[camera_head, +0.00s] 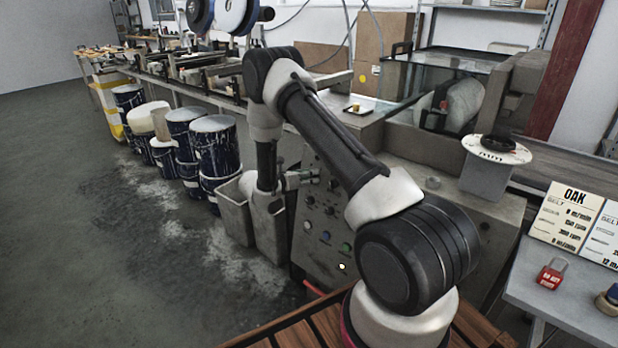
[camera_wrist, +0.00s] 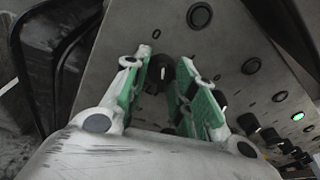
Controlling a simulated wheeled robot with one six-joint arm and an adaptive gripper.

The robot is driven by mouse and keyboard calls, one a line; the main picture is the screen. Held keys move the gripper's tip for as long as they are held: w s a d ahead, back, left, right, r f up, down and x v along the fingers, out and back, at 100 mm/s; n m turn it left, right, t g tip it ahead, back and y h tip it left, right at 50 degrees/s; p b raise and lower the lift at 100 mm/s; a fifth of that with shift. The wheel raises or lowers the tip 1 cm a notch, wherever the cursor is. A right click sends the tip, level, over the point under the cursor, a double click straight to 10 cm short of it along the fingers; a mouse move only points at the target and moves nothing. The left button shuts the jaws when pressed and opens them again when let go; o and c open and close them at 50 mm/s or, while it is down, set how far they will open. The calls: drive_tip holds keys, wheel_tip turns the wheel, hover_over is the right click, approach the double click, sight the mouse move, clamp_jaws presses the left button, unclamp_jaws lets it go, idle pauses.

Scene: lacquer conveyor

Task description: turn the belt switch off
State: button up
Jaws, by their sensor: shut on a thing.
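The control panel (camera_head: 318,262) is the grey front of the machine in the middle of the head view. In the wrist view the panel (camera_wrist: 225,50) fills the upper part. A black knob (camera_wrist: 160,68) on the panel sits between the green-padded fingers of my gripper (camera_wrist: 163,80). My gripper is shut on this knob. In the head view my gripper (camera_head: 304,178) reaches the panel's upper left, and the knob is hidden there. The marking and setting of the knob cannot be read.
Other controls sit lower on the panel: a green button (camera_head: 346,247), a blue button (camera_head: 325,236) and a lit yellow lamp (camera_head: 342,266). Grey bins (camera_head: 233,212) stand left of the panel. A side table (camera_head: 560,300) holds a red padlock-like tag (camera_head: 551,274) and a sign (camera_head: 572,215).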

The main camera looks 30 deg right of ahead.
drive_tip(key=o, duration=1)
drive_tip(key=v, duration=1.2)
drive_tip(key=shift+f, duration=0.1)
